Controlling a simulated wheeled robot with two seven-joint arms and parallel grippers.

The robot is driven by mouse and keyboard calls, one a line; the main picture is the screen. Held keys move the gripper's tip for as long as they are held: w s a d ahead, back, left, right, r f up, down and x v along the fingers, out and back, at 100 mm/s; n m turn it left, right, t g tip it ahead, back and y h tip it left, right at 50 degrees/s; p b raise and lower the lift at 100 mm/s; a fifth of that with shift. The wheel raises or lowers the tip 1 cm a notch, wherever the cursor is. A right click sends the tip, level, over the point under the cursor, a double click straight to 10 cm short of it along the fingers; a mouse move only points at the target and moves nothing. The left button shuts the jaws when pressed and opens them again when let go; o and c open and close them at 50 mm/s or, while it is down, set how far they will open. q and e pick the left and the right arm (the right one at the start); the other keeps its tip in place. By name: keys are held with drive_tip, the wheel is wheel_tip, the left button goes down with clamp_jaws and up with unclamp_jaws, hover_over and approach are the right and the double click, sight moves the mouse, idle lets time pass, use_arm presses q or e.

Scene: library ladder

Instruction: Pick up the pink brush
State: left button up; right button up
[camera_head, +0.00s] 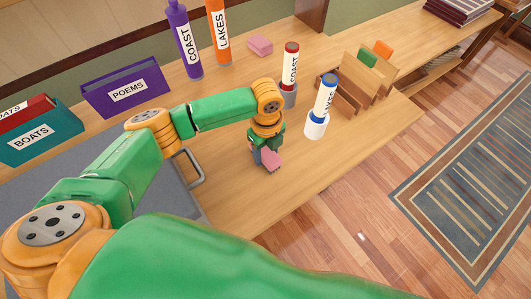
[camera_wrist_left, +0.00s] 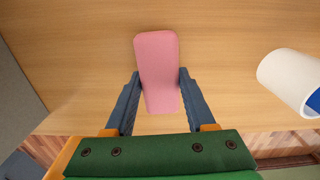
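The pink brush (camera_wrist_left: 158,70) is a plain, rounded pink block. In the left wrist view it lies lengthwise between the two fingers of my left gripper (camera_wrist_left: 159,76), and both fingertips meet its sides. In the head view my left gripper (camera_head: 264,158) points down over the wooden table, with the pink brush (camera_head: 272,160) showing at its fingertips. I cannot tell whether the brush touches the tabletop. My right gripper is not in view.
A wooden rack (camera_head: 352,95) and another pink block (camera_head: 260,46) are farther back.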

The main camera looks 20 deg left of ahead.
sight(267, 152)
use_arm(q)
clamp_jaws()
wheel_tip(267, 152, up, 10)
drive_tip(key=shift+r, duration=0.1)
